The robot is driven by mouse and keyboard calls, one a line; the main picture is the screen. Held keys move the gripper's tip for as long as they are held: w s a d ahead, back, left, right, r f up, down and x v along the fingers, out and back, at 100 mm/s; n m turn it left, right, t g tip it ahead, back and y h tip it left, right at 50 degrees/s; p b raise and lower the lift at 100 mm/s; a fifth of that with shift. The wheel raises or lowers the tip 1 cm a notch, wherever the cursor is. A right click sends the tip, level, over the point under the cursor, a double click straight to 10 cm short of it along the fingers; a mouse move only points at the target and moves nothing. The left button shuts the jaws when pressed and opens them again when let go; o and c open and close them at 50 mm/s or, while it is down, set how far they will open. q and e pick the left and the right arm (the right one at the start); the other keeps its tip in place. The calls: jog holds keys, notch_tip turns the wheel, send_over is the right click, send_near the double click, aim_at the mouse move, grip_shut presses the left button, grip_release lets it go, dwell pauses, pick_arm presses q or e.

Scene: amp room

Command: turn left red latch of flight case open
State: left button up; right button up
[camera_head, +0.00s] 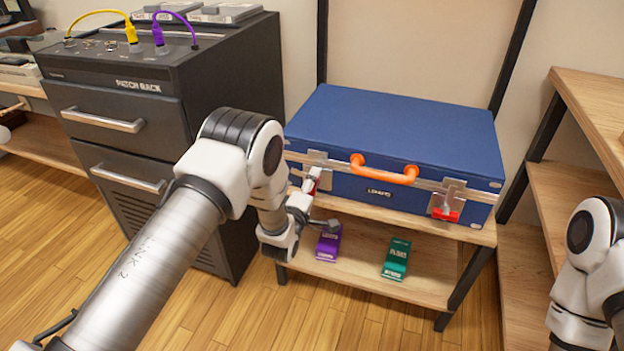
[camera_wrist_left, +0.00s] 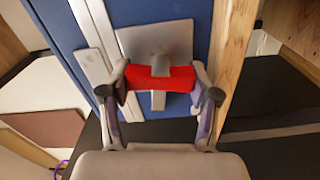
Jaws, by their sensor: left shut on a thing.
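A blue flight case (camera_head: 395,130) with an orange handle (camera_head: 384,168) lies closed on a wooden shelf unit. Its left red latch (camera_wrist_left: 158,78) sits on a metal plate (camera_wrist_left: 155,42) on the case front. In the left wrist view the latch lies crosswise between the fingers. My left gripper (camera_head: 312,183) is shut on this latch, a finger at each end. In the head view the gripper and wrist partly hide the left latch. The right red latch (camera_head: 446,212) is on the case front at the right. My right arm is at the right edge; its gripper is out of view.
A dark patch rack (camera_head: 120,120) stands left of the case, with yellow and purple cables on top. A purple pedal (camera_head: 328,243) and a green pedal (camera_head: 397,258) lie on the lower shelf. Wooden shelving (camera_head: 585,100) is at the right.

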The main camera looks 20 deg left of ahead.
pick_arm(q)
jog(key=shift+n+p, duration=0.4)
jog(key=shift+n, duration=0.6)
jog(key=o, duration=1.2)
jog(key=shift+c, duration=0.2)
jog(key=shift+f, duration=0.1)
